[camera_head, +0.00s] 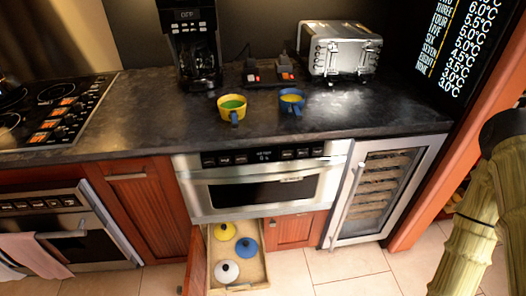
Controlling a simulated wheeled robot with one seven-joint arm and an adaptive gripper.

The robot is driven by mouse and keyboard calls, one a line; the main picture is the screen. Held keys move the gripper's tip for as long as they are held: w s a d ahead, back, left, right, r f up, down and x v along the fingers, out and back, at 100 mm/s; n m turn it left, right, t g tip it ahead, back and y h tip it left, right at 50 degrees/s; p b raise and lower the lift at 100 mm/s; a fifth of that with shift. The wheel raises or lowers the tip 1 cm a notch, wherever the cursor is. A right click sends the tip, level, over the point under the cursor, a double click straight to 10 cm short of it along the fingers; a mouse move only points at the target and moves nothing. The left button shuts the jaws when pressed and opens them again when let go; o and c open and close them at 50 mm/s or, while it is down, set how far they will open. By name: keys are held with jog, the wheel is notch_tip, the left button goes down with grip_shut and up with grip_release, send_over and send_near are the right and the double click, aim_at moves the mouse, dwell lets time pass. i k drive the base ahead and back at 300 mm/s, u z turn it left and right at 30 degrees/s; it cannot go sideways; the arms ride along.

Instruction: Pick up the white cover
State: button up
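The white cover (227,271), a round lid with a dark knob, lies in the open wooden drawer (257,272) below the microwave. It is the nearest of three lids there. A blue cover (246,247) lies up and to its right, and a yellow cover (224,231) lies farther back. My gripper is not in view. Only what looks like pale yellow and black parts of my arm shows at the right edge, well away from the drawer.
The built-in microwave (262,183) sits above the drawer. On the dark counter stand a yellow mug (232,107), a blue mug (291,101), a toaster (340,50) and a coffee maker (193,45). A glass-door cooler (380,190) is at right. Tiled floor (345,268) shows right of the drawer.

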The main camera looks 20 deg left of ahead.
aim_at(226, 271)
jog(key=k, duration=1.1)
jog(key=u, duration=0.85)
jog(key=i, duration=0.65)
jog(key=z, duration=0.3)
